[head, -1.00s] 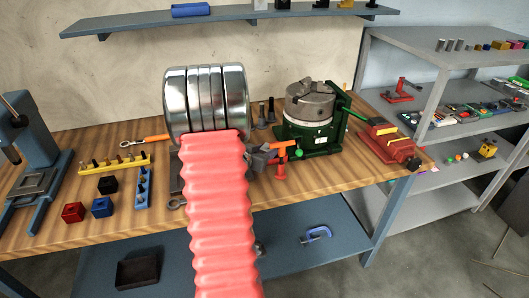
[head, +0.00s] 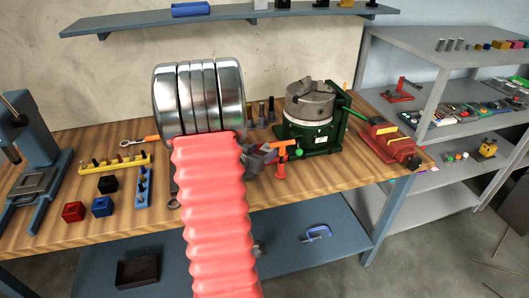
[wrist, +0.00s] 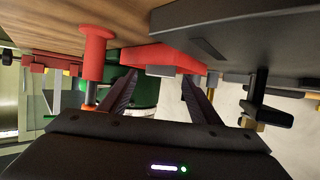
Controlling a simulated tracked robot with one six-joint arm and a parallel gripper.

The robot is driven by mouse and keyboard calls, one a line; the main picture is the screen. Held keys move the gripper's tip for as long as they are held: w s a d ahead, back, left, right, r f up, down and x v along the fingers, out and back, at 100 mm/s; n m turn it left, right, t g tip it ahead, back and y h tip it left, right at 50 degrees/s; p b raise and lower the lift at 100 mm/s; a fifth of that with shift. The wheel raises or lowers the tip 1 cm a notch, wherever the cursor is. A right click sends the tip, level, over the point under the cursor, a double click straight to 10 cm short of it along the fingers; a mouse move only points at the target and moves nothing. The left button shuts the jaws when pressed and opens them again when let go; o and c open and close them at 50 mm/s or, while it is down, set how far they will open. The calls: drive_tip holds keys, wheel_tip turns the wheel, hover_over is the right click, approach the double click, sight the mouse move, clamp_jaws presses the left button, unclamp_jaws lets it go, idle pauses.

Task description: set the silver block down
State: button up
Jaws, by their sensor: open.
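My gripper (head: 266,153) is low over the middle of the workbench, just left of the orange clamp (head: 283,152). In the wrist view, its two dark fingers (wrist: 158,84) are spread apart with a gap between them. A small pale grey piece, possibly the silver block (wrist: 160,71), shows beyond this gap, against a red flat part (wrist: 165,53). I cannot tell whether it touches the fingers. In the head view, my arm and gripper hide this spot, and I cannot make out the silver block there.
A green-based chuck (head: 310,105) stands right of my gripper, with a red vise (head: 390,142) farther right. The orange clamp is close beside my gripper. Black (head: 107,185), red (head: 73,212) and blue (head: 103,206) blocks lie at left. Dark posts stand behind.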

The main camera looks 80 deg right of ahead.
drive_tip(key=v, duration=0.9)
drive_tip(key=shift+w+a, duration=0.1)
drive_tip(key=shift+a, duration=0.05)
idle(0.5)
